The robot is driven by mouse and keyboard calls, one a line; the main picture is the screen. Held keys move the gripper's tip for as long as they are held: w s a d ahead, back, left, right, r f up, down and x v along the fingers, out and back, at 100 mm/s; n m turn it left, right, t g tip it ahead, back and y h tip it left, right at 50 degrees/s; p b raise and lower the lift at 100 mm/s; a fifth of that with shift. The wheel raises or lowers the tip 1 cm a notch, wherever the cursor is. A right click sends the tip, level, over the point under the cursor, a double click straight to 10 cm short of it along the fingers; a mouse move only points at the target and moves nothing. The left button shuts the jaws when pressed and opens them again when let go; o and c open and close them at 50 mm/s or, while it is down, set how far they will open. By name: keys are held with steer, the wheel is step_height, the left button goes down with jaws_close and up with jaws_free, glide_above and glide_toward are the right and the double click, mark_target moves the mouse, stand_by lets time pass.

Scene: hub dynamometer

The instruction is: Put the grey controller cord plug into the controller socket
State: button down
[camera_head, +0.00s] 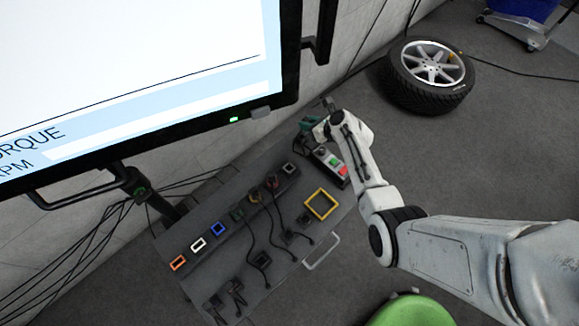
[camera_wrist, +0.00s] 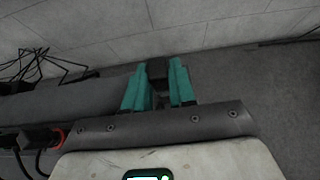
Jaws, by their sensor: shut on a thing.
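My gripper (camera_head: 309,122) is beyond the upper right end of the grey bench top, its teal fingers partly hidden by my wrist. In the wrist view its two teal fingers (camera_wrist: 158,84) are shut on a small dark grey block (camera_wrist: 157,69), which appears to be the cord plug. Its cord cannot be made out. A socket with a pale grey rim (camera_head: 290,168) sits at the upper right end of the socket row and looks empty. It may be the controller socket. The held block is apart from it.
The row has orange (camera_head: 179,263), white (camera_head: 198,243) and blue (camera_head: 218,229) rimmed sockets, then sockets with plugs in them. A box with green and red buttons (camera_head: 331,163) and a yellow frame (camera_head: 321,204) lie right of the row. A large monitor (camera_head: 130,75) overhangs the left.

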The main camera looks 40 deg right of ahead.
steer(key=shift+s+d+p, duration=0.1)
steer(key=shift+s+p, duration=1.15)
steer(key=shift+s, duration=1.75)
steer(key=a+p, duration=0.6)
steer(key=a, duration=0.7)
steer(key=shift+s+a+p, duration=0.2)
steer(key=shift+s+p, duration=0.05)
steer(key=shift+p, duration=0.05)
steer(key=shift+w, duration=0.1)
steer(key=shift+w, duration=0.1)
steer(key=shift+f+b, duration=0.35)
steer(key=shift+f, duration=0.05)
steer(key=shift+f, duration=0.25)
stand_by(0.5)
